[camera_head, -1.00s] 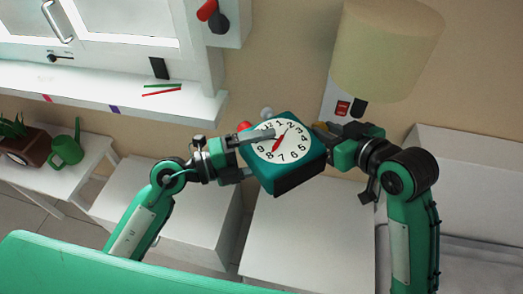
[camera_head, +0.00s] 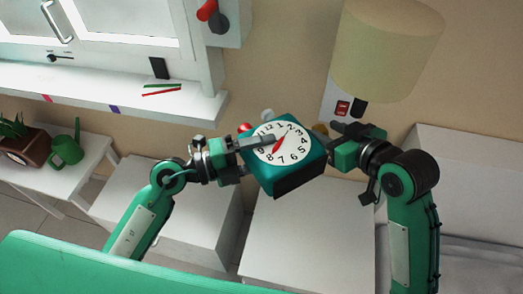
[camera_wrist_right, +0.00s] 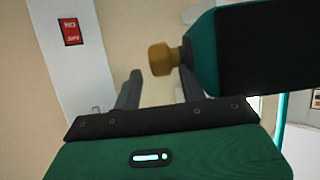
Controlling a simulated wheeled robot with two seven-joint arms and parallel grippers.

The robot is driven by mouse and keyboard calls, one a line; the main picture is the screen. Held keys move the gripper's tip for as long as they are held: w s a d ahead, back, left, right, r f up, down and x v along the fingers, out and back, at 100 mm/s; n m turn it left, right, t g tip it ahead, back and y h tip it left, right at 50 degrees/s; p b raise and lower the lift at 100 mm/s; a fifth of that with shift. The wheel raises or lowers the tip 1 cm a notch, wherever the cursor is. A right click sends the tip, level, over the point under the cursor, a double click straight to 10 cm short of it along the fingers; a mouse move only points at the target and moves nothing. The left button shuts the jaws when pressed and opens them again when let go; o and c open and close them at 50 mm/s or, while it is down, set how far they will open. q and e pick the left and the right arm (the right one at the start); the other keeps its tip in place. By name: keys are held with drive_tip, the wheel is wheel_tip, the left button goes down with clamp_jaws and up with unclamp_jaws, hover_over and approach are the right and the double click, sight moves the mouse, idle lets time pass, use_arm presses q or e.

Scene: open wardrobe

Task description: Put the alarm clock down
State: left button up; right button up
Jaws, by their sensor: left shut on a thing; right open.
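The alarm clock (camera_head: 300,153) is a teal box with a white numbered dial and red hands. It is held up in the air, tilted, between my two arms in the head view. My left gripper (camera_head: 252,158) is shut on its left side, one finger lying across the dial. My right gripper (camera_head: 336,130) is open beside the clock's right side. In the right wrist view, the clock (camera_wrist_right: 262,45) shows a dark face and a brass knob (camera_wrist_right: 160,60). The knob appears near the open fingers of the right gripper (camera_wrist_right: 158,90); whether they touch is unclear.
A white cabinet top (camera_head: 310,230) lies below the clock, with another white surface (camera_head: 165,200) to its left. A lampshade (camera_head: 385,50) hangs at the upper right. A white shelf (camera_head: 100,90) holds small items. A green watering can (camera_head: 67,150) stands far left.

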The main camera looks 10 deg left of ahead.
use_arm(q)
drive_tip(key=shift+r, duration=0.2)
drive_tip(key=shift+c, duration=1.4)
use_arm(e)
drive_tip(key=s+d+f+m+t+h, duration=0.1)
drive_tip(key=s+d+f+m+h, duration=0.1)
drive_tip(key=d+f+m+h, duration=0.35)
drive_tip(key=s+d+f+m+t+h, duration=0.2)
drive_tip(key=s+d+f+h, duration=0.1)
drive_tip(key=d+f, duration=0.4)
use_arm(q)
wheel_tip(320, 180, down, 18)
drive_tip(key=b, duration=1.7)
drive_tip(key=shift+b, duration=0.3)
use_arm(e)
drive_tip(key=w+d+f, duration=0.1)
drive_tip(key=w+f, duration=0.8)
drive_tip(key=f, duration=0.4)
drive_tip(key=shift+w+d+f, duration=0.25)
drive_tip(key=shift+d+f, duration=0.1)
